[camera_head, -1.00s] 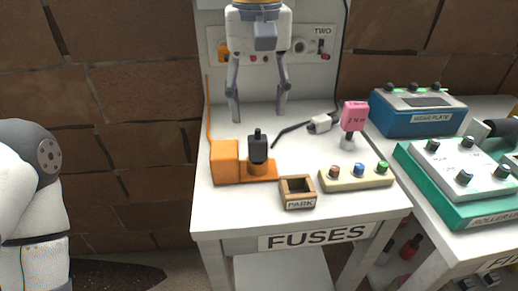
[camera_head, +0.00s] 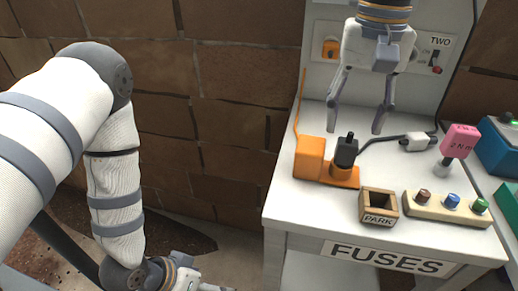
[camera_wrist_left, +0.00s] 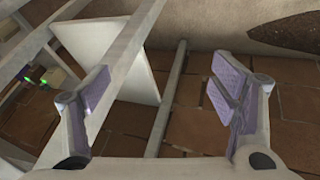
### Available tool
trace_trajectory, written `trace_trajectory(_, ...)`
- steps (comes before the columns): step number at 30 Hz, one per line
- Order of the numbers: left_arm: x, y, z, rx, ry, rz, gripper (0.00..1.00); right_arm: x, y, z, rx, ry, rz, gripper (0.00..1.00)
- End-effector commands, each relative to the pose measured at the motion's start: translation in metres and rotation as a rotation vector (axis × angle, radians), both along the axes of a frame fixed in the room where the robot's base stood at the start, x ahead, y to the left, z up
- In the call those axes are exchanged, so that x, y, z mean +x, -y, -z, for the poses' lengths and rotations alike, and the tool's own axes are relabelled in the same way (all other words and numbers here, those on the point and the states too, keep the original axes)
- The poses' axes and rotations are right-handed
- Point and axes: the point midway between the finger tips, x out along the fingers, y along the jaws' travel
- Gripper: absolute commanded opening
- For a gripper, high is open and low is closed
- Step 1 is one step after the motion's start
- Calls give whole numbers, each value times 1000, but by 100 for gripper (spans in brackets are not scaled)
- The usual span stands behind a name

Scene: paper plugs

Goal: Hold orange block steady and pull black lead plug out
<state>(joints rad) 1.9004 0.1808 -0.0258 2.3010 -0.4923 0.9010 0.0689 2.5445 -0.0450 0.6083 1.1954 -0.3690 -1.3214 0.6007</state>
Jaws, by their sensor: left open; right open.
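The orange block (camera_head: 310,158) stands on the white table, with a flat orange part reaching right from its foot. The black lead plug (camera_head: 346,150) stands upright on that flat part, and its black lead runs right. My right gripper (camera_head: 356,115) is open and empty, pointing down above and behind the plug, apart from it. My left gripper is low beside the table's left side, partly cut off by the bottom edge of the head view. In the left wrist view my left gripper (camera_wrist_left: 160,85) is open and empty, with table legs and floor beyond it.
A wooden PARK box (camera_head: 378,218) and a cream strip with coloured knobs (camera_head: 430,208) stand at the table's front right. A pink 2 N m tag (camera_head: 461,138) and a pale connector (camera_head: 415,142) are behind them. The panel marked TWO (camera_head: 440,42) rises at the back.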

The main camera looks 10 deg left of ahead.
Motion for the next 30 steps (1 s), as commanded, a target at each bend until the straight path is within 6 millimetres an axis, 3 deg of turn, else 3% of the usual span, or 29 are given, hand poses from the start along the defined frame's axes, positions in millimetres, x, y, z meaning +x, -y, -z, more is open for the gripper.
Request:
trace_trajectory(1, 35, 7, -18, -62, 118, 32, 79, 0, 0, 0, 0, 1, 0, 50)
trace_trajectory(3, 77, 17, -51, -157, 286, 99, 79, 0, 0, 0, 0, 1, 0, 50)
trace_trajectory(6, 124, 29, -112, -293, 530, 219, 79, 0, 0, 0, 0, 1, 0, 50)
trace_trajectory(9, 147, 37, -176, -417, 748, 371, 79, 0, 0, 0, 0, 0, 0, 50)
trace_trajectory(12, 150, 49, -227, -498, 912, 536, 79, 0, 0, 0, 0, 0, 0, 50)
trace_trajectory(15, 146, 60, -259, -540, 1015, 658, 79, 0, 0, 0, 0, 0, 0, 50)
trace_trajectory(18, 143, 66, -273, -558, 1062, 722, 79, 0, 0, 0, 0, 0, 0, 50)
trace_trajectory(22, 147, 82, -275, -563, 1071, 740, 79, 0, 0, 0, 0, 0, 0, 50)
trace_trajectory(30, 170, 143, -274, -562, 1068, 737, 79, 0, 0, 0, 0, 0, 0, 50)
